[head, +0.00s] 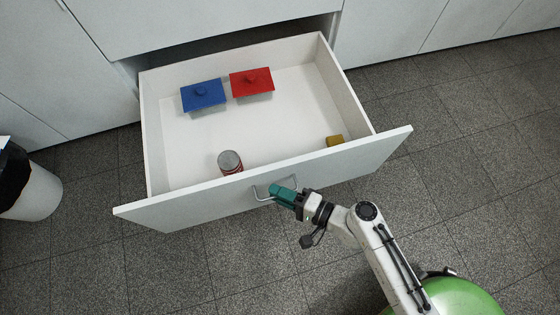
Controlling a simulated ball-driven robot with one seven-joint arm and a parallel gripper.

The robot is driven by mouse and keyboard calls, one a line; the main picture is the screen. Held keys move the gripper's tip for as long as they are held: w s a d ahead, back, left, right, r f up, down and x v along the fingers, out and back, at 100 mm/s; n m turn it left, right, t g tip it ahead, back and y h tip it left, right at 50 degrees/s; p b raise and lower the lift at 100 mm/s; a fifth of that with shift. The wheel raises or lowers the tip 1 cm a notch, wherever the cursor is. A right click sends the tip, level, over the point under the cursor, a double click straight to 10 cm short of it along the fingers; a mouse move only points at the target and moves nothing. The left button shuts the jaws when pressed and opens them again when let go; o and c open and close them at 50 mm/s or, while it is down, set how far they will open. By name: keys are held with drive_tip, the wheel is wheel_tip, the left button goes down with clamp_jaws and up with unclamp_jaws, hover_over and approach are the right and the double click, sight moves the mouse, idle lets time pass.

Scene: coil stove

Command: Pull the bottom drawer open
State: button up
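The bottom drawer (180,213) is pulled well out of the cabinet, with its white interior in view. Its metal bar handle (262,194) is on the outside of the front panel, near the middle. My gripper (276,190), with teal fingers, is at the handle from the front right. The fingers overlap the handle in the picture; whether they are closed around it is too small to tell.
In the drawer lie a blue lidded box (204,96), a red lidded box (251,83), a can (230,162) and a small yellow block (335,140). A white bin (35,195) with a black liner stands at the left. The tiled floor (150,275) before the drawer is clear.

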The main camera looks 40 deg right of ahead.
drive_tip(key=shift+o, duration=0.2)
drive_tip(key=p+v, duration=0.2)
drive_tip(key=v, duration=0.9)
idle(0.4)
drive_tip(key=d+r+n+g+h, duration=0.6)
drive_tip(key=d+n+g+h, duration=0.15)
drive_tip(key=n+g, duration=0.6)
wheel_tip(320, 180, up, 33)
drive_tip(key=s+d+p, duration=0.1)
drive_tip(key=p, duration=3.2)
